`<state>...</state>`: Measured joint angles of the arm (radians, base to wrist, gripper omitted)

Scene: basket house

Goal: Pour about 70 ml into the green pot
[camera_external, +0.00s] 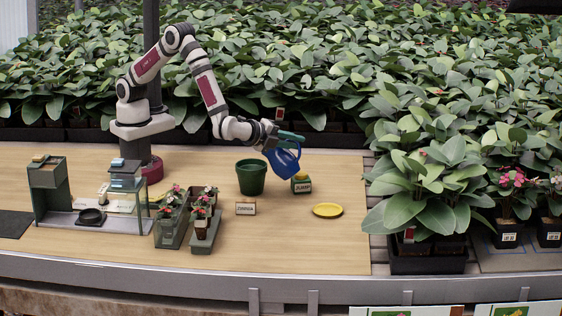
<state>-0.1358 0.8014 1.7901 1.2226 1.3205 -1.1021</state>
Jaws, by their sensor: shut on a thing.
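The green pot (251,179) stands upright on the wooden table, near the middle. My gripper (277,142) is shut on a blue jug (284,160). It holds the jug above the table, just right of the green pot, and the jug looks tilted. Whether any liquid is in the jug or leaving it is too small to tell. The inside of the green pot is mostly hidden from this view.
A small green and yellow box (301,184) sits below and right of the jug. A yellow saucer (327,210) and a small label card (245,208) lie in front. Trays of flowering plants (201,230) stand left. Dense leafy plants (430,180) border the right side.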

